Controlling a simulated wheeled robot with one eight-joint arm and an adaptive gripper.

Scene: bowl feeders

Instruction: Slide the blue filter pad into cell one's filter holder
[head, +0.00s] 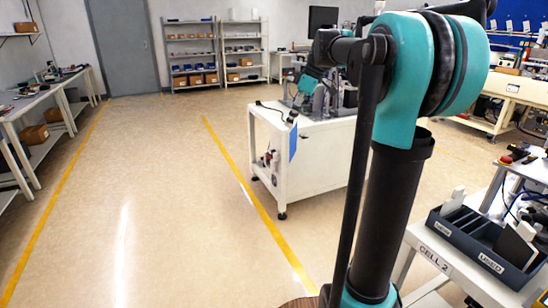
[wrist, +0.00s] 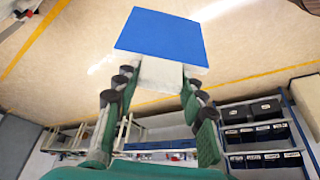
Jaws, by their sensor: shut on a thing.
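The blue filter pad (wrist: 162,38) is a flat blue square with a white tab (wrist: 160,74) at its near edge. My gripper (wrist: 158,80) is shut on the white tab, with one finger at each side, and the pad sticks out beyond the fingertips. In the head view the pad (head: 293,142) shows small and nearly edge-on, in front of the left end of a white cart (head: 318,150). Machinery stands on that cart, partly hidden behind my arm. I cannot make out cell one's filter holder in either view.
A cart marked CELL 2 (head: 434,258) at the lower right bears a dark divided tray (head: 462,246) with a USED label and white items. A workbench (head: 40,110) is at the left, shelves (head: 190,55) at the back. The floor (head: 140,190) between is clear.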

